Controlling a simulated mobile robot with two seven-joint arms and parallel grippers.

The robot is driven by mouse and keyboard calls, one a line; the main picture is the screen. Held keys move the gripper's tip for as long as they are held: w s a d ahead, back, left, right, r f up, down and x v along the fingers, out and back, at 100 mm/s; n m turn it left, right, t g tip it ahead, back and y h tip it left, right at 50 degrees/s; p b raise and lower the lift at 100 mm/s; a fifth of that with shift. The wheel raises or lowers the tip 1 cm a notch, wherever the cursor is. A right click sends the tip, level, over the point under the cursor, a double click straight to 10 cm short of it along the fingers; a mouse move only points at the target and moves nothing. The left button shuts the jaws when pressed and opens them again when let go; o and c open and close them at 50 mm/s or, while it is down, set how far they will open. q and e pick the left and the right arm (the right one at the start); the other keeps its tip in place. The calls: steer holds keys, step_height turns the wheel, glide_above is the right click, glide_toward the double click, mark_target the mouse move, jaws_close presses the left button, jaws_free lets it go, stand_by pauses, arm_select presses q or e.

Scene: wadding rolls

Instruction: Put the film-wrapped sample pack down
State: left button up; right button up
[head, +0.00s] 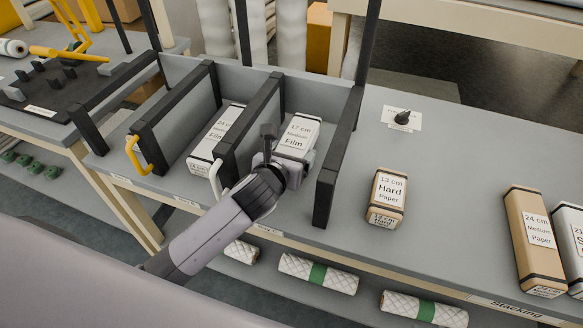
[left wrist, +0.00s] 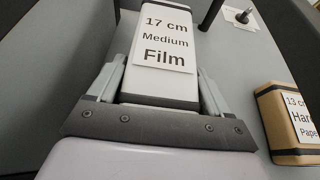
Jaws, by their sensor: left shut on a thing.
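The white film-wrapped pack labelled "17 cm Medium Film" (head: 297,138) is in the right-hand bay of the grey rack with black dividers (head: 345,135). My left gripper (head: 287,160) is shut on its near end. In the left wrist view the pack (left wrist: 165,45) lies between the two grey fingers (left wrist: 162,85), label facing up. I cannot tell whether its underside touches the bay floor. A second white pack, "24 cm Medium Film" (head: 214,138), lies in the bay to the left. My right gripper is not in view.
The "13 cm Hard Paper" pack (head: 387,196) stands right of the rack, and "24 cm Medium Paper" (head: 534,240) farther right. A small black knob (head: 402,117) is on the table behind. White and yellow hooked handles (head: 137,155) front the left bays. Open table lies between the paper packs.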

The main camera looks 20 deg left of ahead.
arm_select(q)
steer(key=shift+f+b, duration=0.45)
steer(key=shift+f, duration=1.55)
steer(key=shift+f, duration=0.15)
steer(key=o, duration=1)
steer(key=shift+s+r, duration=0.1)
steer(key=shift+r, duration=0.1)
steer(key=p+v, duration=0.2)
steer(key=v, duration=1)
